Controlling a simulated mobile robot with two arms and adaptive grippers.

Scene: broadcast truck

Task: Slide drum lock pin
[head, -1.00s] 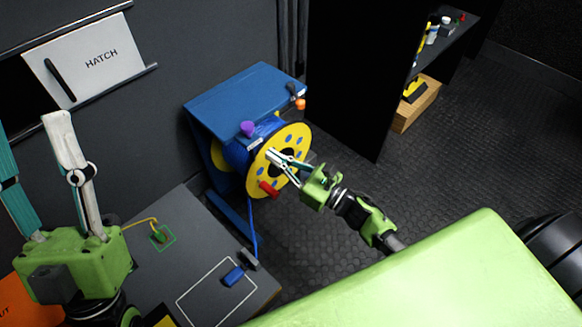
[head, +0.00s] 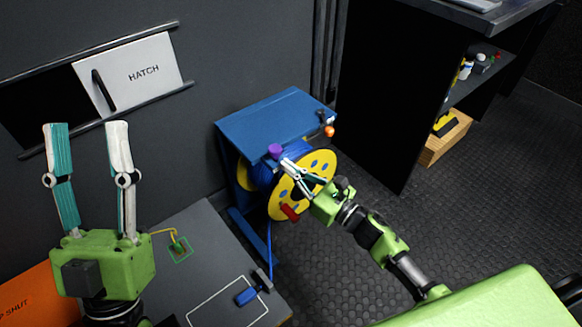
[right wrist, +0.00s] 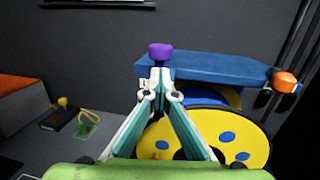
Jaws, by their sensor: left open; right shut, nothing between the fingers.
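A blue stand (head: 270,120) holds a cable drum with a yellow flange (head: 318,168) and a red handle (head: 290,211). A purple knob (head: 275,151) sits at the stand's front edge, above the drum; it also shows in the right wrist view (right wrist: 160,50). An orange knob (head: 329,131) is at the stand's right corner. My right gripper (head: 287,164) is shut and empty, its tips just below and right of the purple knob in the head view. Whether they touch it I cannot tell. My left gripper (head: 87,127) is open and empty, pointing up.
A grey table (head: 205,232) with a green plug on a yellow cable (head: 177,246) and a blue connector (head: 246,296) lies front left. A white hatch panel (head: 140,75) is on the wall. A black cabinet (head: 385,90) stands right of the drum. Dark floor is clear at right.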

